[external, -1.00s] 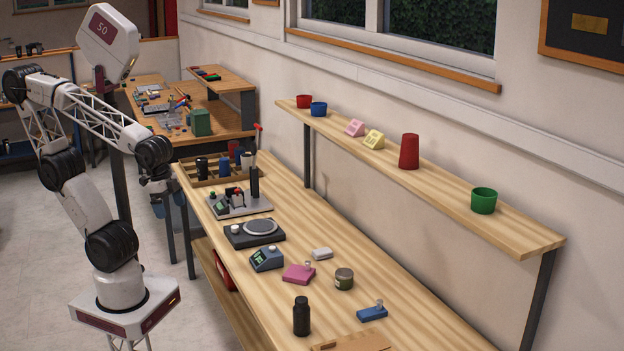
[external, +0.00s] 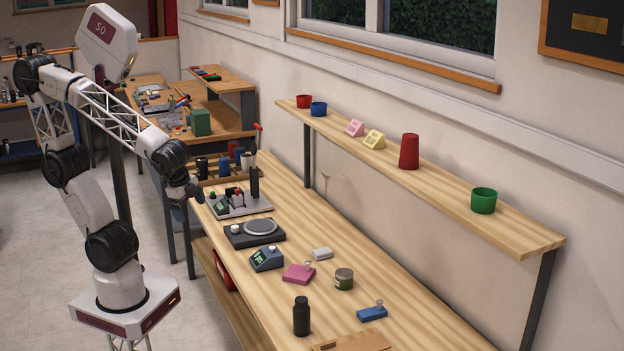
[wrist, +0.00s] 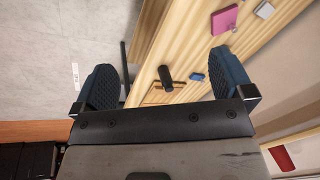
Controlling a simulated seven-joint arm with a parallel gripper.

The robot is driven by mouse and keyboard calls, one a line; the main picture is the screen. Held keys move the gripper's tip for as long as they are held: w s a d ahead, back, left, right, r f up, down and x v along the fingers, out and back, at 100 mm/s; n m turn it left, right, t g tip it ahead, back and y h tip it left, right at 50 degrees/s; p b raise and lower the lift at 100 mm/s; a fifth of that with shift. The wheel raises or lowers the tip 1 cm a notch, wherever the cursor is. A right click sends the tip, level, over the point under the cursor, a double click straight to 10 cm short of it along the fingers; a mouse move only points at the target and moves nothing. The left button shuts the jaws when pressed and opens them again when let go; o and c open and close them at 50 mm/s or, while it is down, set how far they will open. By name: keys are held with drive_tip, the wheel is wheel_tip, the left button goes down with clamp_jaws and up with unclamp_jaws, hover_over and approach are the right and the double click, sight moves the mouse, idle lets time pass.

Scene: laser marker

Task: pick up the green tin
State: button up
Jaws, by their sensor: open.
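A small squat jar with a grey-green body and lid (external: 344,279) stands upright on the bench, right of a pink block. A plain green open cup (external: 483,200) stands on the raised shelf. I cannot tell for sure which of the two is the green tin. My gripper (external: 184,192) is near the bench's left edge, far from both. In the wrist view my gripper (wrist: 165,85) is open, with its two dark fingers wide apart and nothing held. I cannot make out either green thing in the wrist view.
On the bench are a black bottle (external: 301,316), a blue block (external: 372,313), the pink block (external: 299,273), a white piece (external: 322,253), a blue-grey device (external: 266,259), a round-plate scale (external: 255,233) and a stand (external: 240,203). The shelf (external: 440,186) overhangs the wall side.

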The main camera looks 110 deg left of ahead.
drive_tip(key=w+a+f+m+y, duration=0.2)
drive_tip(key=w+a+m+y, duration=0.1)
drive_tip(key=w+a, duration=0.3)
drive_tip(key=w+a+f+m+y, duration=0.2)
drive_tip(key=w+a, duration=0.1)
drive_tip(key=w, duration=0.4)
drive_tip(key=m+t+y, duration=0.2)
drive_tip(key=m+y, duration=0.3)
drive_tip(key=m, duration=0.6)
approach(339, 275)
drive_tip(key=s+a+r, duration=0.3)
drive_tip(key=s+r, duration=0.5)
drive_tip(key=w+f+m+t, duration=0.1)
drive_tip(key=w+f+m, duration=0.1)
drive_tip(key=f, duration=0.1)
drive_tip(key=w+a+f+m+t, duration=0.1)
drive_tip(key=w+f+m, duration=0.1)
drive_tip(key=w+f, duration=0.1)
drive_tip(key=w+f+m+t, duration=0.1)
drive_tip(key=w+f+m, duration=0.1)
drive_tip(key=w+f, duration=0.1)
drive_tip(key=shift+w+a+f+h, duration=0.1)
drive_tip(key=shift+a+f+h, duration=0.1)
drive_tip(key=shift+f, duration=0.2)
drive_tip(key=shift+w+a+f+h, duration=0.1)
drive_tip(key=shift+a+f+h, duration=0.1)
drive_tip(key=shift+f, duration=0.15)
drive_tip(key=shift+x, duration=1.2)
drive_tip(key=shift+a, duration=0.15)
drive_tip(key=shift+x, duration=2.5)
